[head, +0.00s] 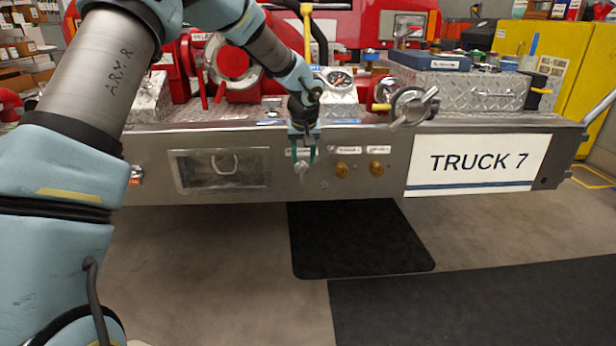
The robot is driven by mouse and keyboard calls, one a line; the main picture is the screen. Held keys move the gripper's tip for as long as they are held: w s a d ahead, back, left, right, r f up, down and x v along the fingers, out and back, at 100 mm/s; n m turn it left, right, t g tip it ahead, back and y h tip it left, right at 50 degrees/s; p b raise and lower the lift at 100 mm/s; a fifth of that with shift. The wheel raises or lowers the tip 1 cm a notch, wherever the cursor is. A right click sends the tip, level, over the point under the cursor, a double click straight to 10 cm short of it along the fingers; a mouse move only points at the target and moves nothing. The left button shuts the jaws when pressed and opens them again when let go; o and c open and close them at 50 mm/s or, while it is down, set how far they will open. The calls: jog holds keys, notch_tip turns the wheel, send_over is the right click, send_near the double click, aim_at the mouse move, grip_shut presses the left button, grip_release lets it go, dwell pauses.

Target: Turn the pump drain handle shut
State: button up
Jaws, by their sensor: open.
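The pump drain handle appears to be the small silver handle (301,169) on the front face of the steel bumper (345,190), below a small label. My gripper (302,155) is open and points down at the bumper face. Its two greenish fingers stand to the left and right of the handle's upper part. I cannot tell whether they touch it. The gripper hides part of the label and the top of the handle, so the handle's exact angle is unclear.
Two brass knobs (342,168) sit right of the handle. A clear-fronted box (220,169) is to the left. A pressure gauge (339,79) and a large silver valve (412,103) stand above. Black mats (355,237) lie on the floor.

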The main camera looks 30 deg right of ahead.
aim_at(302, 166)
jog(key=x, duration=0.7)
jog(key=shift+w+a+f, duration=0.1)
jog(key=shift+c, duration=0.3)
grip_shut()
